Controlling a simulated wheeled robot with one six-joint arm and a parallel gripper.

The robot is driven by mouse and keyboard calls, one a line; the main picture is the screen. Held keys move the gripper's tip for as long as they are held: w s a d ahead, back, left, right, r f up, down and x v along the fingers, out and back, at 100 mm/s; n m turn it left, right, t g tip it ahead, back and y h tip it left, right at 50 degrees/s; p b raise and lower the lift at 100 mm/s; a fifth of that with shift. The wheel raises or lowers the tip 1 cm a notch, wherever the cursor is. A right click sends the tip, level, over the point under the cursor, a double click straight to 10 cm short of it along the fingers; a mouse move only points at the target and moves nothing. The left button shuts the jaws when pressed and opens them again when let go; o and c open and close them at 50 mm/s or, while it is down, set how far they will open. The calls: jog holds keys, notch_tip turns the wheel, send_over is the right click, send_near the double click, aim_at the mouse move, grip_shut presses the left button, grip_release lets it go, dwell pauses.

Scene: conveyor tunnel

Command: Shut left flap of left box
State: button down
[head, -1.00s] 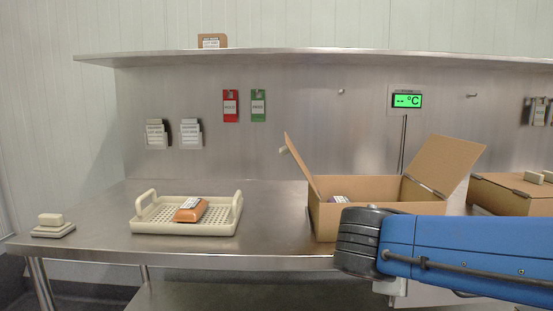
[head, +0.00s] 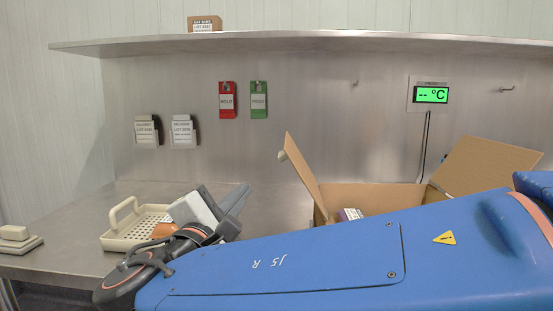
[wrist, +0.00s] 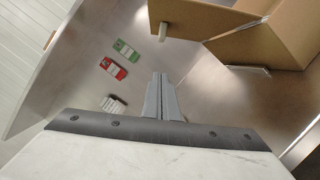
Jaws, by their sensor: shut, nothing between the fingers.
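The open cardboard left box (head: 375,194) stands on the steel table, partly hidden behind my blue arm. Its left flap (head: 303,172) stands up, leaning a little outward to the left, with a small cream knob (head: 282,156) on its outer side. Its right flap (head: 487,172) also stands up, leaning out to the right. An item with a printed label (head: 350,214) shows inside. My gripper (head: 241,195) is shut and empty, left of the left flap and apart from it. In the wrist view, the gripper (wrist: 160,82) points at the wall, with the left flap (wrist: 190,20) above right.
A cream tray (head: 122,228) with an orange item is behind and left of my gripper. A small cream block (head: 14,233) sits at the table's far left. Red (head: 227,100) and green (head: 259,100) tags hang on the back wall, under a shelf (head: 330,40).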

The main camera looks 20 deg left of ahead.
jog(key=w+d+r, duration=0.2)
jog(key=w+r, duration=0.1)
jog(key=w, duration=0.8)
jog(key=shift+d+r, duration=0.2)
jog(key=shift+r, duration=0.1)
